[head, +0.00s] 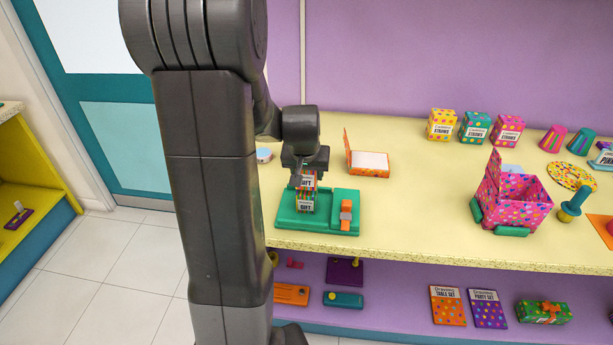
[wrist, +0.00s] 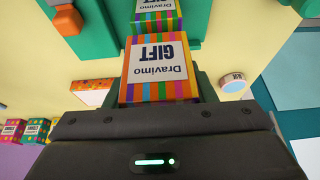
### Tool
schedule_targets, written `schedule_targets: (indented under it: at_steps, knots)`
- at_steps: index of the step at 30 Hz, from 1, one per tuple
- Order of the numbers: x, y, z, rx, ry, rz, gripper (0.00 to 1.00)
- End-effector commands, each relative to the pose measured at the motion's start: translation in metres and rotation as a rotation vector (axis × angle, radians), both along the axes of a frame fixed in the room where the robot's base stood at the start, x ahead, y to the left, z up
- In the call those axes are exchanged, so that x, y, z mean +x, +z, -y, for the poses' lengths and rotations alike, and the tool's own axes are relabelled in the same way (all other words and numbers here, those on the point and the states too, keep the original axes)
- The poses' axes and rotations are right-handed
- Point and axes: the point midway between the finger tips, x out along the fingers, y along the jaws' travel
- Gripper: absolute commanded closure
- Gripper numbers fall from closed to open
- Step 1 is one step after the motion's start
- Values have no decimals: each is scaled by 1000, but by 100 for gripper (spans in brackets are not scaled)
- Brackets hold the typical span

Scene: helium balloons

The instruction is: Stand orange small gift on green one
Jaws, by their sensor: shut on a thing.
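My gripper (head: 307,170) is shut on the orange small gift (head: 308,181), a striped box with a white "Dravimo GIFT" label. In the wrist view the orange gift (wrist: 158,72) fills the space between the fingers, its label upside down. The green small gift (head: 306,203) stands upright on the green tray (head: 285,222). The orange gift is right above it in the head view, and I cannot tell whether they touch. In the wrist view the green gift (wrist: 160,22) shows just beyond the orange one, partly hidden by it.
An orange-and-green item (head: 346,213) is at the tray's right side. An open orange box (head: 369,171) lies behind on the yellow counter (head: 415,210). The counter between is clear.

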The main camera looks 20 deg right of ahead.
Motion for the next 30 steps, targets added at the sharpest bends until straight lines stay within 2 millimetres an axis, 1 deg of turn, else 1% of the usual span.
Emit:
schedule_targets:
  at_steps: [1,4,12,16,17,18,20,30]
  knots:
    - [0,-7,0,1,1,-3,80]
    - [0,-16,0,0,1,-1,80]
    - [0,-18,0,-1,0,1,80]
    - [0,-22,0,-1,0,1,80]
    - [0,-21,0,-1,0,1,46]
    - [0,-21,0,-1,0,1,38]
    - [0,-20,0,0,0,0,28]
    - [0,-18,0,0,0,0,28]
